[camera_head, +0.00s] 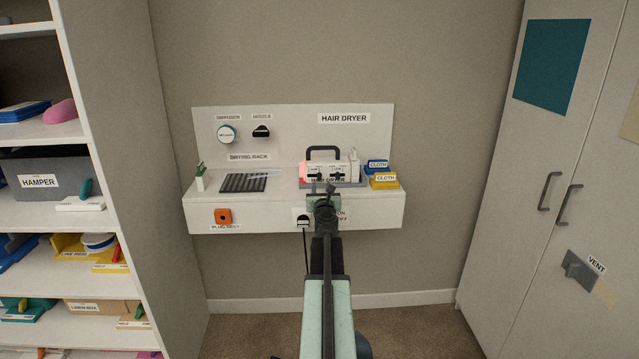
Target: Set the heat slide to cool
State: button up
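The hair dryer (347,167) is a white box with a dark handle on top, sitting on the wall shelf. Its left end glows red. Two small dark slides show on its front, a left one (313,176) and a right one (338,174), under labels too small to read. I cannot tell which is the heat slide or its setting. My gripper (322,190) is just in front of and below the dryer's front, overlapping its base label in the picture. Contact with a slide, and whether the fingers are open, cannot be made out.
Blue (377,166) and yellow (385,181) cloth blocks lie right of the dryer. A dark drying rack (243,183) and a small plant (200,179) stand left. An orange plug nest (223,216) and a black plug (303,221) are on the shelf front.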

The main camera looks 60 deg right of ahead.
aim_at(320, 178)
jog(key=x, duration=0.7)
jog(key=shift+w+f, duration=0.1)
jog(key=shift+w, duration=0.05)
jog(key=shift+c, duration=0.3)
grip_shut()
dwell(0.8)
